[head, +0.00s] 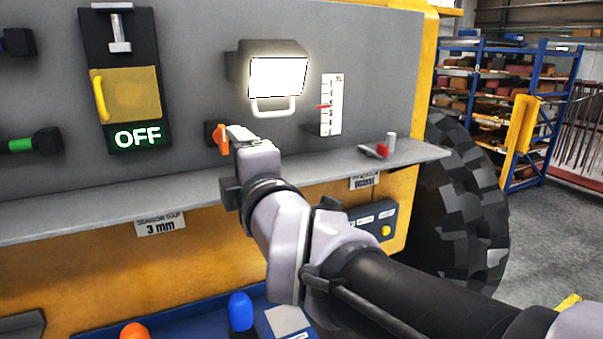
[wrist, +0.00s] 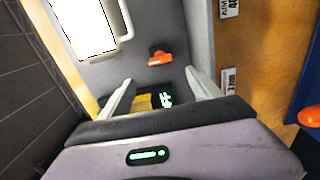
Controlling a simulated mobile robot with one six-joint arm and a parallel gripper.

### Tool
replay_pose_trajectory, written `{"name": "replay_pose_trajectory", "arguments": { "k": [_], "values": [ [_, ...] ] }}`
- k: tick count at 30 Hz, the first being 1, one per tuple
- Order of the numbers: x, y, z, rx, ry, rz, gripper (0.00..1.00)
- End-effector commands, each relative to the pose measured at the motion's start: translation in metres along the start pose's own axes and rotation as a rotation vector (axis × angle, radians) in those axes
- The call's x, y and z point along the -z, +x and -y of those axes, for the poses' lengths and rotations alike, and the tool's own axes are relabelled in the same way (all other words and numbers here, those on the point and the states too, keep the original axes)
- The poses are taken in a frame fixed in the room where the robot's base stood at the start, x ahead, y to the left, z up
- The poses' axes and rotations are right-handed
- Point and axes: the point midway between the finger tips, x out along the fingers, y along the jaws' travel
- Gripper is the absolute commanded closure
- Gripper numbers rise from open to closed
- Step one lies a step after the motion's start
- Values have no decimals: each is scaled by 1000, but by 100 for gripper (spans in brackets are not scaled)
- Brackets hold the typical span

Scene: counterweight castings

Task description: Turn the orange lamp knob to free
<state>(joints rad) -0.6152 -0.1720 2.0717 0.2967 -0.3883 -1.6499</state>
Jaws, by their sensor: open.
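The orange lamp knob (head: 221,138) sits on a dark base on the grey panel, below and left of the lit lamp (head: 277,78) with its white handle. In the wrist view the knob (wrist: 159,58) lies beyond the gap between my fingertips. My gripper (head: 240,134) is open and empty, just right of the knob in the head view. Both fingers show in the wrist view (wrist: 160,90), spread apart. They look clear of the knob, but the exact distance is hard to tell. The lamp also shows in the wrist view (wrist: 85,25). The knob's markings cannot be read.
A grey ledge (head: 90,215) runs below the panel, bearing a red-tipped part (head: 380,150). A white scale (head: 331,105) stands right of the lamp. A yellow-handled switch (head: 130,95) above an OFF display (head: 138,136) is at left. A blue tray (head: 190,318) lies below.

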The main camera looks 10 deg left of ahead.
Motion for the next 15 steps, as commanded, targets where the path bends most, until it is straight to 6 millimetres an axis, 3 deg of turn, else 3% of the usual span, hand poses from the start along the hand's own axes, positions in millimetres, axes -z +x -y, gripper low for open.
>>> {"name": "replay_pose_trajectory", "arguments": {
  "k": [3,6,15],
  "values": [
    [0,-26,-1,-2,0,0,27],
    [0,-37,0,0,2,0,27],
    [0,-42,0,1,0,0,27]
  ]
}}
